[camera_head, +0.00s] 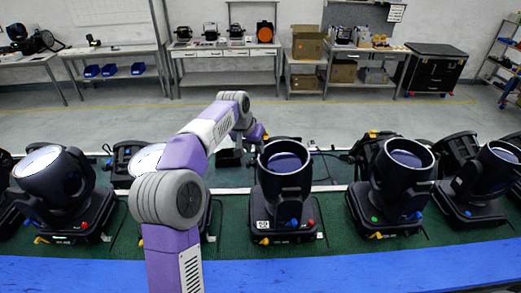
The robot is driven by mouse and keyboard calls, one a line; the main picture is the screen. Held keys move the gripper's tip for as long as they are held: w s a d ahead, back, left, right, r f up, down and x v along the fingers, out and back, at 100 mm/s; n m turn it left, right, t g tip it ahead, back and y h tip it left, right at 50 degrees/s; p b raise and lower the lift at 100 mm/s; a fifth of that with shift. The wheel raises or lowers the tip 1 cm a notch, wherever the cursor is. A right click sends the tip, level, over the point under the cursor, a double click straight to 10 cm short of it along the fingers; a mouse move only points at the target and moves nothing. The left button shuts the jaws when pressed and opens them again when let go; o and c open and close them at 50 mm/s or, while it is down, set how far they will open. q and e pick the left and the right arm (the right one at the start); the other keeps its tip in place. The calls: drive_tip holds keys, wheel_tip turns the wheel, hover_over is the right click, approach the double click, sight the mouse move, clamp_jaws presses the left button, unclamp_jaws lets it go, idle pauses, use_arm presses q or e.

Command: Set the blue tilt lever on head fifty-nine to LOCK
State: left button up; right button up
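Several black moving-head lamps stand in a row on a green mat. Their labels are too small to read, so I cannot tell which is head fifty-nine. The middle head (285,185) has a small blue part (294,223) and a red one low on its front. The head to its right (392,185) shows small green and blue parts. The head at the left (58,190) shows a red part. My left gripper (231,157) is behind the front row, left of the middle head. Its fingers are too small and dark to read. My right gripper is out of view.
A blue strip (400,270) runs along the near edge of the green mat (335,225). My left arm covers much of one head (147,158). More heads stand behind, including one at right (458,150). Open grey floor (300,112) leads to back workbenches and a black case (434,70).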

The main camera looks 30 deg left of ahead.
use_arm(q)
drive_tip(key=x, duration=0.5)
drive_tip(key=shift+w, duration=0.35)
drive_tip(key=shift+s+r, duration=0.1)
drive_tip(key=shift+s, duration=0.2)
drive_tip(key=shift+w, duration=0.2)
drive_tip(key=c, duration=0.4)
clamp_jaws()
